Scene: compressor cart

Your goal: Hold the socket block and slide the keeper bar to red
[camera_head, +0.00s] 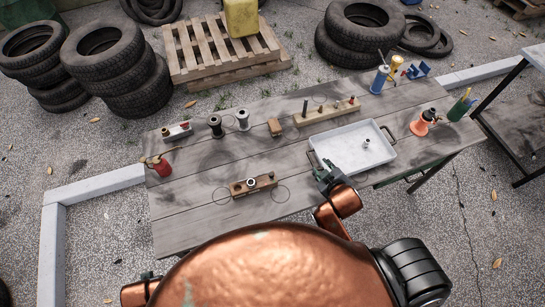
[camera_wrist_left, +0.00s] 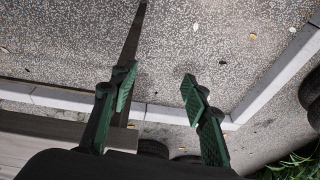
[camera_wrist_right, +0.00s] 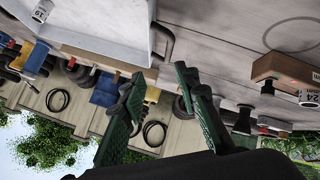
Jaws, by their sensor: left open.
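A brown block (camera_head: 262,183) lies near the front of the table with a ring-like fitting (camera_head: 251,183) in it; it looks like the socket block. The right wrist view shows this block (camera_wrist_right: 285,68) with a pale label and a fitting marked 24 (camera_wrist_right: 309,97). I cannot clearly make out the keeper bar or a red mark on it. My right gripper (camera_head: 325,177) is open and empty, right of the block by the tray's front edge; its fingers show apart in its wrist view (camera_wrist_right: 157,78). My left gripper (camera_wrist_left: 158,78) is open and empty, near the table's edge.
A white tray (camera_head: 376,163) holds a small fitting (camera_head: 366,143). A grey block with red (camera_head: 177,132), dark spools (camera_head: 216,126), a peg rack (camera_head: 318,117) and a red can (camera_head: 160,167) stand around. Bottles and an orange funnel (camera_head: 421,125) are right. The front left tabletop is clear.

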